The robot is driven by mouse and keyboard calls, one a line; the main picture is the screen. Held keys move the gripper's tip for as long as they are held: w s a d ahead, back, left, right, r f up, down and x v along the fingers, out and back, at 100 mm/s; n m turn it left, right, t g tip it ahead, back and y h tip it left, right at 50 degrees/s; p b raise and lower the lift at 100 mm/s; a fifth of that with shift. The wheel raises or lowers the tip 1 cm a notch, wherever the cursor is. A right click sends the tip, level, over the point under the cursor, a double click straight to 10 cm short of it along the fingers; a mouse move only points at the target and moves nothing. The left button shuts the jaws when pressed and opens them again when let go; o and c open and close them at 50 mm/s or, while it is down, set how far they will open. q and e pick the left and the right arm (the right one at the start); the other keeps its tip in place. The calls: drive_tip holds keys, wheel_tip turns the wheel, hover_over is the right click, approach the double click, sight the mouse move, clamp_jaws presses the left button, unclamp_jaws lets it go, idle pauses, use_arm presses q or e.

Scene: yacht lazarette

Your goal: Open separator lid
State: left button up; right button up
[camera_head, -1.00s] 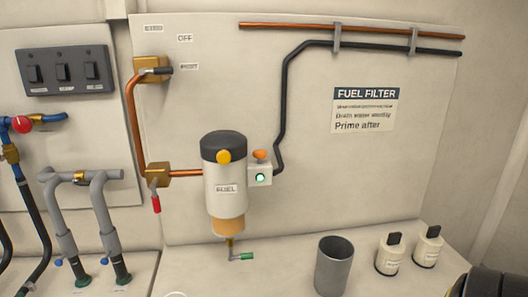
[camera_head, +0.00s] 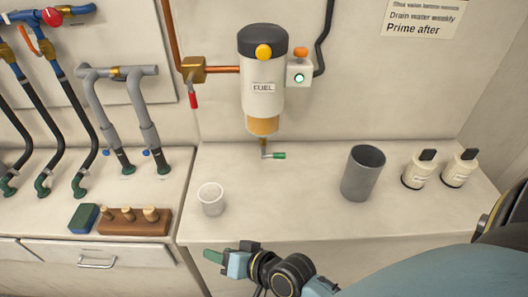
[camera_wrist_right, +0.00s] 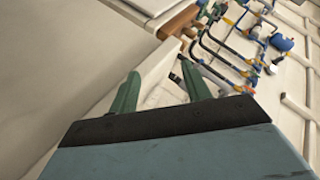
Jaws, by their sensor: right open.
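The fuel separator (camera_head: 264,98) is a pale cylinder labelled FUEL, upright on the back panel in the head view. Its dark lid (camera_head: 262,40) sits on top, with a yellow round knob (camera_head: 264,52) on its front. An amber bowl and a green-handled drain (camera_head: 278,156) are below. My right gripper (camera_head: 222,255) is at the counter's front edge, below the separator and well apart from it. In the right wrist view, its two green fingers (camera_wrist_right: 160,85) are spread with nothing between them. My left gripper is not in view.
A small white cup (camera_head: 211,199), a grey cup (camera_head: 363,174) and two cream bottles (camera_head: 419,169) stand on the counter (camera_head: 300,215). A wooden block with pegs (camera_head: 134,228) and a blue-green sponge (camera_head: 84,218) lie left. Hoses and pipes fill the left wall.

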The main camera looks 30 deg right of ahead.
drive_tip(key=w+r+m+t, duration=0.2)
drive_tip(key=r+m+t, duration=0.25)
drive_tip(key=r, duration=0.55)
drive_tip(key=w+r+m+t, duration=0.35)
drive_tip(key=r+m, duration=0.25)
drive_tip(key=r, duration=0.4)
drive_tip(key=s+d+r+m+t+h, duration=0.2)
drive_tip(key=d+r+m+t+h, duration=0.25)
drive_tip(key=r+m+h, duration=0.4)
drive_tip(key=m+g+h+p, duration=0.45)
drive_tip(key=m+h, duration=0.45)
drive_tip(key=m, duration=1)
approach(263, 54)
drive_tip(key=x, duration=0.8)
drive_tip(key=shift+p, duration=0.35)
drive_tip(key=shift+w+d+r, duration=0.15)
drive_tip(key=shift+w+d, duration=0.25)
drive_tip(key=shift+w, duration=0.05)
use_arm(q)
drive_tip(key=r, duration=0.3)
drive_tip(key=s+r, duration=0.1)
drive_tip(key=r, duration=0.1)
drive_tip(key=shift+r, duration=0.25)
use_arm(e)
drive_tip(key=shift+c, duration=0.5)
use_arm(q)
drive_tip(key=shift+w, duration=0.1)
use_arm(e)
clamp_jaws()
